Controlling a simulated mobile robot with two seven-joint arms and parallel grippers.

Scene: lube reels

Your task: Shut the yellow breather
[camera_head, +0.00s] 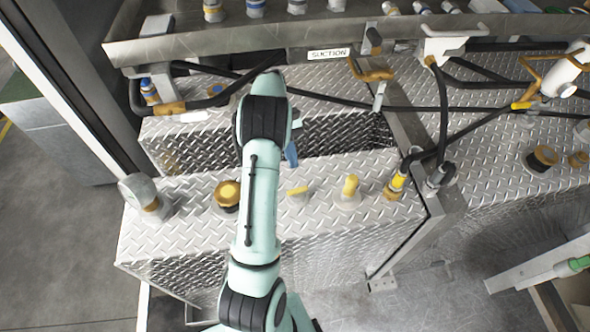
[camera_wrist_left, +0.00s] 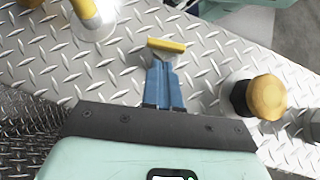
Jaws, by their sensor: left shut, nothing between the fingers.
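A small fitting with a flat yellow bar handle (camera_head: 297,191) stands on the diamond-plate tank top. Its yellow bar (camera_wrist_left: 167,45) also shows just beyond my fingertips in the left wrist view. To one side is a fitting with an upright yellow handle (camera_head: 350,185), also in the wrist view (camera_wrist_left: 88,8). To the other side is a round orange-yellow cap on a black neck (camera_head: 228,193), also in the wrist view (camera_wrist_left: 267,97). I cannot tell for sure which is the breather. My left gripper (camera_wrist_left: 165,68) has its blue fingers (camera_head: 291,154) together and empty; whether they touch the bar is unclear.
A metal rail with a "SUCTION" label (camera_head: 328,53) runs across the back, with black hoses (camera_head: 443,110) and orange-handled nozzles (camera_head: 371,70) below. A grey capped fitting (camera_head: 145,197) stands at the tank's left corner.

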